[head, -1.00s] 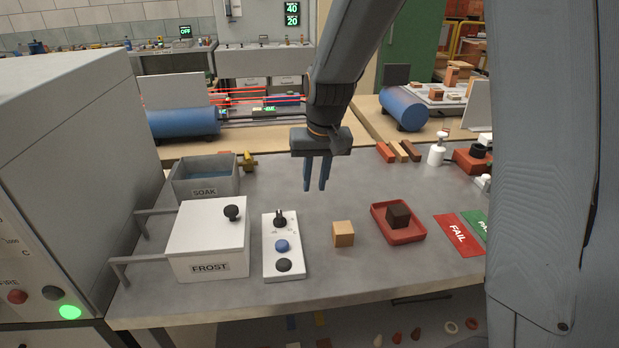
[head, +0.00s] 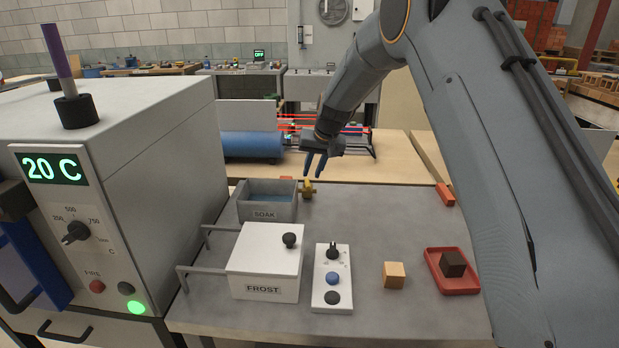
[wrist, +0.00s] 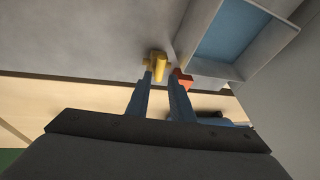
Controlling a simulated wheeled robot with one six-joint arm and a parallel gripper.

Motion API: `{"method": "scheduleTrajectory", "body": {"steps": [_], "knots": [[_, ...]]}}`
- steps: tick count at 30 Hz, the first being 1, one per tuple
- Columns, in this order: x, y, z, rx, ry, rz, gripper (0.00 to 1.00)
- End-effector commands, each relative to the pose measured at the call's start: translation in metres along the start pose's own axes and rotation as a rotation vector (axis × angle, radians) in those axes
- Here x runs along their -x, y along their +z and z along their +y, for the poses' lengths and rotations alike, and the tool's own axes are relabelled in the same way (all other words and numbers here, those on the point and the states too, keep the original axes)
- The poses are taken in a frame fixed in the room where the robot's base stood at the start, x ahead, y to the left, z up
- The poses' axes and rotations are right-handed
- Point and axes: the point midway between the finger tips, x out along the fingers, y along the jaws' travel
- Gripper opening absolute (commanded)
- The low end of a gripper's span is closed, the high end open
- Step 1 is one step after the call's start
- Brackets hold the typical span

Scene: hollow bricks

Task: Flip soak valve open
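The soak valve is a small yellow-brass fitting (head: 307,188) beside the right back corner of the grey soak tank (head: 268,213), which holds blue water. In the wrist view the valve (wrist: 159,66) shows just beyond my fingertips, with a red-orange piece (wrist: 184,78) at the right finger. My gripper (head: 314,170) is above and slightly behind the valve, its two blue fingers apart and pointing down. In the wrist view the gripper (wrist: 160,76) has a clear gap between its fingers and holds nothing. I cannot tell whether a fingertip touches the valve.
The white frost box (head: 264,262) with a black knob stands in front of the tank. A control panel (head: 332,278), an orange brick (head: 394,275) and a red tray (head: 468,284) with a dark brick lie to the right. The kiln (head: 150,150) stands left.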

Motion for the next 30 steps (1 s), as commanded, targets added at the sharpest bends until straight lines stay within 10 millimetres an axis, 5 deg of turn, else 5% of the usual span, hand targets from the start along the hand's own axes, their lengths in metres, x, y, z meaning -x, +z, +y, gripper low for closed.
{"method": "scheduleTrajectory", "body": {"steps": [9, 22, 26, 30], "knots": [[-0.039, 0.000, 0.000, 0.000, 0.001, 0.000, 0.21], [-0.048, 0.000, 0.001, 0.000, 0.001, 0.001, 0.21], [-0.048, 0.000, 0.001, 0.000, 0.001, 0.001, 0.02], [-0.048, 0.000, 0.001, 0.000, 0.001, 0.001, 0.00]]}}
